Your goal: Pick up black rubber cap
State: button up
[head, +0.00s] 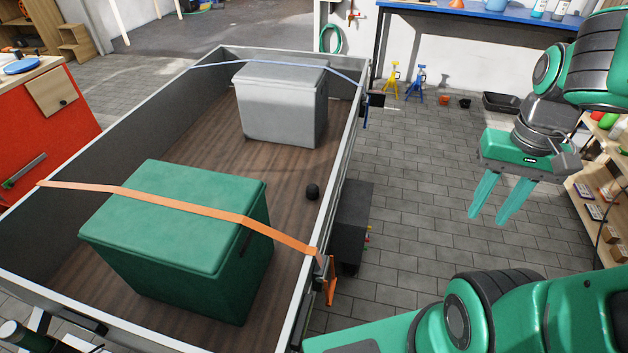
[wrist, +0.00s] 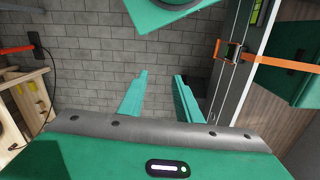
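The black rubber cap (head: 312,192) is a small dark cylinder on the brown wooden floor of the trailer bed, near its right side wall. It lies between the green box and the grey box. My gripper (head: 488,220) hangs over the paved floor to the right of the trailer, well apart from the cap. Its two green fingers are spread with nothing between them. In the wrist view the fingers (wrist: 160,90) also show apart and empty, with paving behind. I cannot see the cap in the wrist view.
The trailer's right wall (head: 338,150) stands between my gripper and the cap. A green box (head: 170,220) under an orange strap (head: 190,207) and a grey box (head: 280,105) under a blue strap flank the cap. A wooden shelf (head: 590,190) stands at the right.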

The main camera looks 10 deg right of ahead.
aim_at(312, 190)
jog(key=u, duration=0.15)
jog(key=k, duration=0.55)
jog(key=z, duration=0.5)
jog(key=i, duration=1)
jog(key=z, duration=0.3)
